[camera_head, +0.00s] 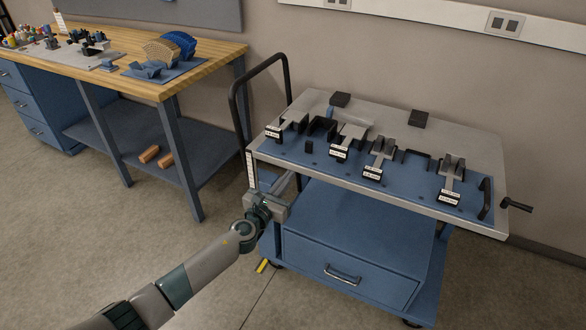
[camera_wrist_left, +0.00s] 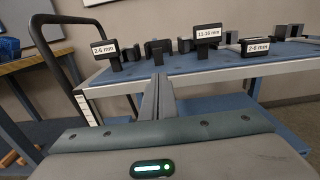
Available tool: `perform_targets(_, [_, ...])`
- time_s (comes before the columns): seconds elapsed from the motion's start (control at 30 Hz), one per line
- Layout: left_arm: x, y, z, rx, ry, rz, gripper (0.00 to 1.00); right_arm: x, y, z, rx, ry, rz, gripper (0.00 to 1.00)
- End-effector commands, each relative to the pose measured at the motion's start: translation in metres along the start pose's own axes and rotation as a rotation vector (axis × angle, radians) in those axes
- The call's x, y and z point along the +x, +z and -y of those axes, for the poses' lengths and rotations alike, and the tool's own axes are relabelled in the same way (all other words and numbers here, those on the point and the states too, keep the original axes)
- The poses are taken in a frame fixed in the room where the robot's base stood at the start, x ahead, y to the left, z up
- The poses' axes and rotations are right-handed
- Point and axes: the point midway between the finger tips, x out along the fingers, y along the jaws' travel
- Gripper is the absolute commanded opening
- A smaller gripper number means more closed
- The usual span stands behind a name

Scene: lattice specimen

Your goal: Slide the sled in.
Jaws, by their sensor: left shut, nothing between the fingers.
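Several grey sliding pieces with dark, white-labelled front blocks sit in a row on the blue top of a cart (camera_head: 400,192). They are a left one (camera_head: 290,124), a second one with a broad grey plate (camera_head: 351,134), a third (camera_head: 379,158) and a right one (camera_head: 451,183). I cannot tell which is the sled. My left gripper (camera_head: 288,184) is at the cart's front left corner, below the top's edge. In the left wrist view its fingers (camera_wrist_left: 158,88) are together and empty, pointing at the cart edge below the labelled blocks (camera_wrist_left: 104,49). My right gripper is out of view.
A black tube handle (camera_head: 236,100) rises at the cart's left end. A crank (camera_head: 516,205) sticks out at its right. A blue drawer (camera_head: 350,270) is below. A wooden-topped workbench (camera_head: 140,85) stands at the left. The floor in front is mostly clear.

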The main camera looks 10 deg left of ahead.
Motion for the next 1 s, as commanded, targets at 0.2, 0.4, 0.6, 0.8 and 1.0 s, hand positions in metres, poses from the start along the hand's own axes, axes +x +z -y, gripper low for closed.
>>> perform_targets(0.2, [-0.0143, -0.0001, 0.0000, 0.000, -0.001, 0.000, 0.00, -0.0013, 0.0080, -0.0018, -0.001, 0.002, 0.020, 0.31])
perform_targets(0.4, [-0.0153, -0.0002, 0.0003, 0.000, 0.000, 0.000, 0.00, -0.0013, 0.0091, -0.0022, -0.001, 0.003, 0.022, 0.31])
perform_targets(0.6, [-0.0151, -0.0002, 0.0003, 0.000, 0.000, 0.000, 0.00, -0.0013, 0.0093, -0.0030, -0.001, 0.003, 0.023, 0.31])
perform_targets(0.8, [-0.0150, -0.0002, 0.0003, 0.000, 0.000, 0.000, 0.00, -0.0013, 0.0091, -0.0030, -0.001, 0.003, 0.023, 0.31])
perform_targets(1.0, [-0.0150, -0.0002, 0.0003, 0.000, 0.000, 0.000, 0.00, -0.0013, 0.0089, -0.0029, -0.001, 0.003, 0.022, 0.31])
